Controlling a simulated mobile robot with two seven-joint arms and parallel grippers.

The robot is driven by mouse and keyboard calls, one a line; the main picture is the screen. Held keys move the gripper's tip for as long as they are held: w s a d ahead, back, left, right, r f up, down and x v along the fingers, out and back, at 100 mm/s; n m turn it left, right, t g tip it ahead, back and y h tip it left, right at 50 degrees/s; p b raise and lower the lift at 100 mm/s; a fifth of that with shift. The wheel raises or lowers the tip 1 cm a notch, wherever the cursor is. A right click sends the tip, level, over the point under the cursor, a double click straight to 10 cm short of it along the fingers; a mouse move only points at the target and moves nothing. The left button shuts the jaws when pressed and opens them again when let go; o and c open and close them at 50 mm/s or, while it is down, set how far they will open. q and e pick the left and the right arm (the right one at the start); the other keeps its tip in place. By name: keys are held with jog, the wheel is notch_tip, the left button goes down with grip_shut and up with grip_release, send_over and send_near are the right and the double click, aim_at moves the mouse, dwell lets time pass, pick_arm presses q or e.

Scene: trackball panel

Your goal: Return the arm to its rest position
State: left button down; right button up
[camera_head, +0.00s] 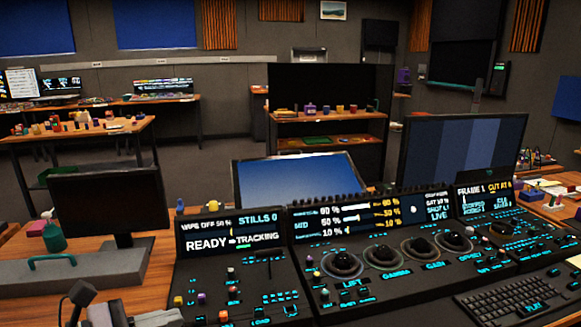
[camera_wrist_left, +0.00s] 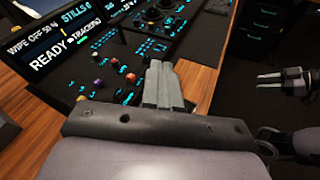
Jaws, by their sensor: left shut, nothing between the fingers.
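My left gripper (camera_wrist_left: 163,86) is shut and empty in the left wrist view. Its two grey fingers lie side by side, over the front left part of the trackball panel as seen from the wrist. In the head view only a grey piece of it (camera_head: 158,319) shows at the bottom edge, just left of the panel's lower left corner. The trackball panel (camera_head: 250,268) has lit screens, coloured knobs and several trackballs. My right gripper (camera_wrist_left: 270,81) shows at the right of the left wrist view, its two fingers apart and empty, clear of the panel.
A dark microphone (camera_head: 80,292) stands left of the panel. A grey block with a green handle (camera_head: 52,262) and a dark monitor (camera_head: 108,198) are further left. A keyboard (camera_head: 515,297) lies at the lower right. Wooden desk (camera_wrist_left: 196,80) shows in front of the panel.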

pick_arm(q)
notch_tip(320, 180, up, 6)
jog(key=d+f+n+t, duration=0.1)
jog(key=n+t, duration=0.6)
jog(key=n, duration=0.5)
jog(key=s+a+f+n+t+y, duration=0.15)
jog(key=a+n+y, duration=0.35)
jog(key=n, duration=0.5)
jog(key=s+a+f+n+y, duration=0.1)
jog(key=a+f+n+y, duration=0.15)
jog(key=n+y, duration=0.6)
jog(key=s+a+f+n+g, duration=0.1)
jog(key=s+f+n+g, duration=0.6)
jog(key=f+n, duration=0.3)
jog(key=s+d+f+n+g+h, duration=0.1)
jog(key=s+d+f+n+g, duration=0.25)
jog(key=s, duration=0.35)
jog(key=s+d+f+n+g+h, duration=0.2)
jog(key=s+f+n+g, duration=0.15)
jog(key=s, duration=0.35)
jog(key=w+d+f+m+t+h+p, duration=0.1)
jog(key=w+d+f+t+p, duration=0.1)
jog(key=w+f+t, duration=0.4)
jog(key=shift+w+f+p, duration=0.3)
jog(key=shift+w+f, duration=0.05)
jog(key=shift+f, duration=0.3)
